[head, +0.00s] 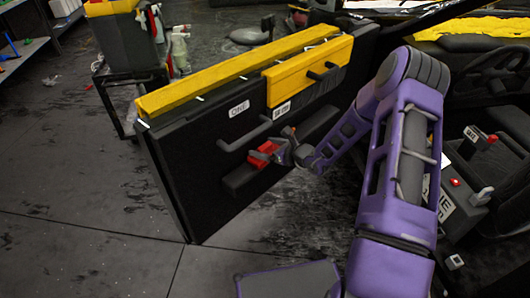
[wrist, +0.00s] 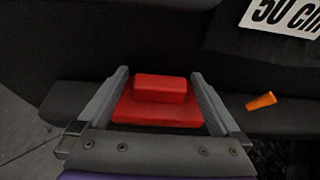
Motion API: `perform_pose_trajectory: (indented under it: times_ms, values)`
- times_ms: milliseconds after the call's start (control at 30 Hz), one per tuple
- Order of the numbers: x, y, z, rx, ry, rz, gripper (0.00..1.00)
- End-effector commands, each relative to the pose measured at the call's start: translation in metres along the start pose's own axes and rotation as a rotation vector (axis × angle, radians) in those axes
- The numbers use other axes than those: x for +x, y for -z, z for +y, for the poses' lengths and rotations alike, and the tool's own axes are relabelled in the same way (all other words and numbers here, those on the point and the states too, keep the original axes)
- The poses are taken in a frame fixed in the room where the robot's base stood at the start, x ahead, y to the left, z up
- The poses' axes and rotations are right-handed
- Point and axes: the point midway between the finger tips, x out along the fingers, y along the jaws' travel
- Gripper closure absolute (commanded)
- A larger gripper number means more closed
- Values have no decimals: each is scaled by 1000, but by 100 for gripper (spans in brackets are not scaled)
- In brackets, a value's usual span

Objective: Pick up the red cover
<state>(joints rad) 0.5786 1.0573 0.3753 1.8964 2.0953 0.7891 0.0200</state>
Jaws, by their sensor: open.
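The red cover (wrist: 160,90) is a small red block with a raised top part, resting at a dark ledge (wrist: 65,100) in the wrist view. In the head view the red cover (head: 263,153) shows on the side of the black panel, partly hidden by my gripper. My gripper (head: 281,146) is at the red cover. In the wrist view my gripper (wrist: 160,78) is open, with one grey finger on each side of the cover. I cannot tell whether the fingers touch it.
A large black panel (head: 190,165) with yellow top parts (head: 240,70) stands upright. An orange piece (wrist: 261,101) lies on the ledge right of my gripper. A "50 cm" label (wrist: 285,15) is above it. A cart (head: 130,80) stands at the back left.

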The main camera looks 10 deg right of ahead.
Motion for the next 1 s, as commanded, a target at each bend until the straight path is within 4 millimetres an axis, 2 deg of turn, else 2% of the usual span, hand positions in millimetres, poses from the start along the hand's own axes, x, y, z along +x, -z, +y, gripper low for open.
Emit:
perform_pose_trajectory:
  times_ms: [200, 233, 667, 1000]
  values:
    - [1, 0, 0, 0, 1, 1, 0]
    - [1, 0, 0, 0, 1, 1, 4]
    - [1, 0, 0, 0, 1, 0, 81]
    - [-3, -2, 0, 0, 1, 0, 82]
